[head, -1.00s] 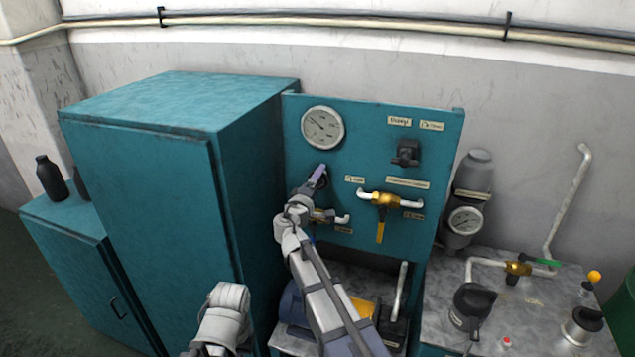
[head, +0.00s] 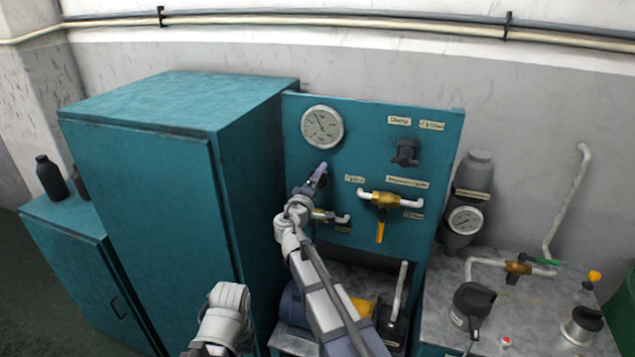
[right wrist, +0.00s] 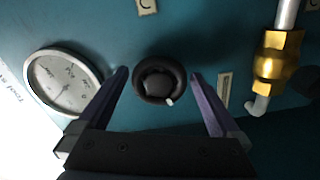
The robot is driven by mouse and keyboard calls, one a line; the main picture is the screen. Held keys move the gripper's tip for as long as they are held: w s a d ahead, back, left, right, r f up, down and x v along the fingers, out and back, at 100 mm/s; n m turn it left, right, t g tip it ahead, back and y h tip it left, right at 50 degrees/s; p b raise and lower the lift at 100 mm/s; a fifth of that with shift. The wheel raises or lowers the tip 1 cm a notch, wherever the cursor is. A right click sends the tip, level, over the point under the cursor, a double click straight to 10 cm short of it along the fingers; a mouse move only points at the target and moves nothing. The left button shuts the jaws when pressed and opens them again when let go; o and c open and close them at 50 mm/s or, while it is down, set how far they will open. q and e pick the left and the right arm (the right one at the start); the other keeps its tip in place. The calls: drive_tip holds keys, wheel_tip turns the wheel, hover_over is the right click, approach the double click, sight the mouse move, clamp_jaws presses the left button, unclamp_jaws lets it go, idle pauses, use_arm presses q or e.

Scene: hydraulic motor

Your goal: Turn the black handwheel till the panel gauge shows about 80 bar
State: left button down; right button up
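The black handwheel (right wrist: 158,80) is a round knob with a small white mark at its lower right rim. In the right wrist view it sits between the two fingers of my right gripper (right wrist: 158,74), with a narrow gap on each side, so the gripper is open around it. In the head view my right gripper (head: 318,174) is at the teal panel (head: 360,125) and hides the handwheel. My left gripper is out of view.
A brass valve with a yellow lever (head: 381,215) is right of my right gripper, and a black knob (head: 405,152) is above it. A tall teal cabinet (head: 170,190) stands left of the panel. A second gauge (head: 465,220) is at the right.

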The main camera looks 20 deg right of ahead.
drive_tip(key=v, duration=0.7)
drive_tip(key=shift+s+a, duration=0.2)
drive_tip(key=shift+s, duration=0.15)
drive_tip(key=s+a+f+m+g+y, duration=0.15)
drive_tip(key=s+f+m+g, duration=0.5)
drive_tip(key=s+f, duration=0.7)
drive_tip(key=s+a+f+n+g+y, duration=0.1)
drive_tip(key=s+a+f+g+y, duration=0.2)
drive_tip(key=s, duration=0.5)
drive_tip(key=s+a+f+n+g+y, duration=0.1)
drive_tip(key=s+a+f+g+y, duration=0.3)
drive_tip(key=s+a, duration=0.3)
drive_tip(key=shift+s+a+f+g, duration=0.4)
drive_tip(key=shift+s+f+g, duration=0.2)
drive_tip(key=shift+g, duration=0.25)
drive_tip(key=shift+w, duration=0.1)
drive_tip(key=shift+c, duration=0.2)
idle(0.9)
